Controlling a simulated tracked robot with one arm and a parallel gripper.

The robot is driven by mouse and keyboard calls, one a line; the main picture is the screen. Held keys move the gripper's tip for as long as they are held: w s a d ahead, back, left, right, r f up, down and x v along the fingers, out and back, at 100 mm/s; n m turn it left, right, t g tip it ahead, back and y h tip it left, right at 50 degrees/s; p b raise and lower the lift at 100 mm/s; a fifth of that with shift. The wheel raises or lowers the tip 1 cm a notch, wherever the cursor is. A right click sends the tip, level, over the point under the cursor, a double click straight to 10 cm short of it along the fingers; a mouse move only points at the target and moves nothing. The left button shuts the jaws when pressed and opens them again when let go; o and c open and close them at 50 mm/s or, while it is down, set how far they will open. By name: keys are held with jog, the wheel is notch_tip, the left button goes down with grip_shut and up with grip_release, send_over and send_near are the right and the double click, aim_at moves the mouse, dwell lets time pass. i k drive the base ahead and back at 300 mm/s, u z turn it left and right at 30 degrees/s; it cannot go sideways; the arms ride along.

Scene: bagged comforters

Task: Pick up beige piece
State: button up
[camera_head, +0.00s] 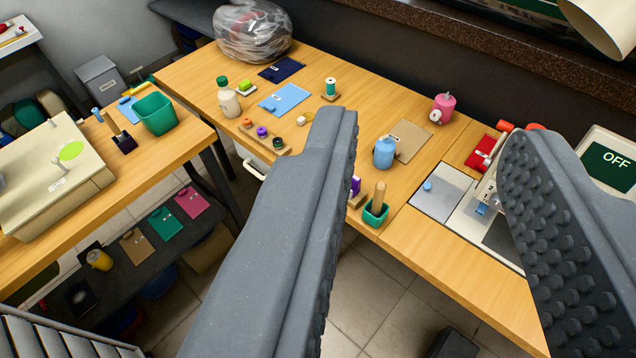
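A flat beige piece (413,137) lies on the wooden table (440,218), seen between my fingers, with a blue bottle (383,153) at its left edge. Another flat tan-beige piece (136,249) lies on the dark low shelf at the left. I cannot tell which one the task means. My gripper (432,128) is open, its two grey fingers wide apart and nothing held between them. It is above and in front of the table, and the left finger hides part of the tabletop.
A green cup with a wooden handle (376,212), a pink bottle (443,107) and a white machine with an "OFF" screen (610,163) stand around. A bagged bundle (252,30) is at the back. A teal bin (155,113) is on the left table. Tiled floor separates the tables.

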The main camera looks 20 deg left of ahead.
aim_at(408, 138)
jog(key=u, duration=0.2)
jog(key=i, duration=1)
jog(key=z, duration=0.05)
